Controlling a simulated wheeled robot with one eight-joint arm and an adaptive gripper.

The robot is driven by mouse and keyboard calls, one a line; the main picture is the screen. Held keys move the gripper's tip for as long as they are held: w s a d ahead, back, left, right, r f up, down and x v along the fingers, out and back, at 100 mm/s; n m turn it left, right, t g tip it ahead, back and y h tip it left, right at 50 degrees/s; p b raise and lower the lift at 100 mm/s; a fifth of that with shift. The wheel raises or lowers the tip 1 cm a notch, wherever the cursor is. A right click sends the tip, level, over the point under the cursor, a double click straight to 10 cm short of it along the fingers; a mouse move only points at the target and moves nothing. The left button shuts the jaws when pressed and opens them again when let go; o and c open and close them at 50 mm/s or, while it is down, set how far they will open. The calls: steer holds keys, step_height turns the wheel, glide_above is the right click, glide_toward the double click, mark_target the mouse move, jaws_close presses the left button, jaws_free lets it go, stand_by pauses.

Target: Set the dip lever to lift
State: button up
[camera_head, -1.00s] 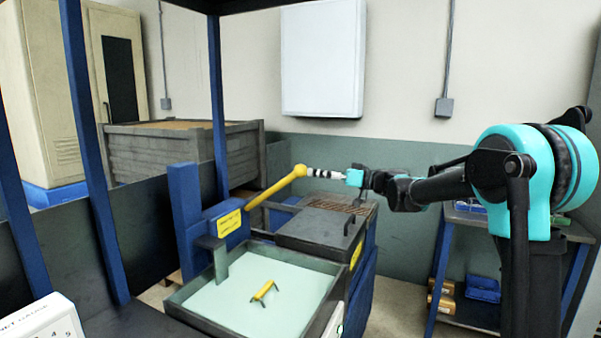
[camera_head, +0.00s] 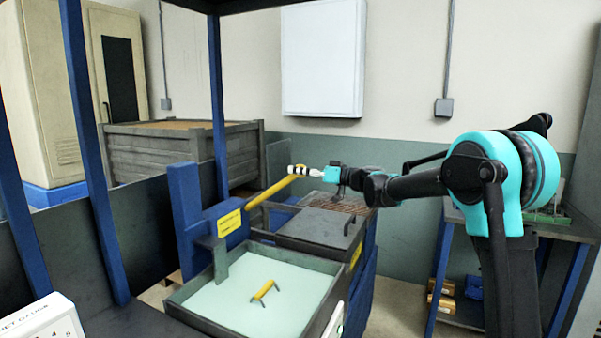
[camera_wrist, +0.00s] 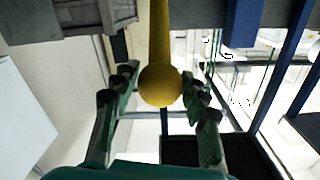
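The dip lever (camera_head: 270,192) is a yellow rod that slants up to the right from a blue block (camera_head: 230,222) with a yellow label. Its round yellow knob (camera_wrist: 161,85) shows in the wrist view, with the rod running up from it. My gripper (camera_head: 297,170) is at the lever's upper end and hides the knob in the head view. In the wrist view my gripper (camera_wrist: 162,82) has its dark fingers spread on both sides of the knob, with small gaps seeming to show. The label's text is too small to read.
Below the lever is a tray (camera_head: 318,318) of pale green liquid with a yellow-handled piece (camera_head: 263,291) in it. A dark lidded box (camera_head: 312,229) stands behind it. Blue posts (camera_head: 90,150) rise at left; a grey crate (camera_head: 165,150) stands behind. A shelf stands at right.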

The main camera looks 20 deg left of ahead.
jaws_close()
steer(key=shift+f, duration=0.1)
steer(key=d+f+y, duration=0.2)
steer(key=d+f, duration=0.1)
steer(key=f, duration=0.6)
steer(key=s+d+f+y, duration=0.1)
steer(key=d+f+y, duration=0.1)
steer(key=f, duration=0.7)
steer(key=shift+d+f+t, duration=0.3)
steer(key=shift+d+t, duration=0.1)
steer(key=shift+d, duration=0.45)
steer(key=o, duration=0.5)
jaws_free()
steer(key=shift+o, duration=0.2)
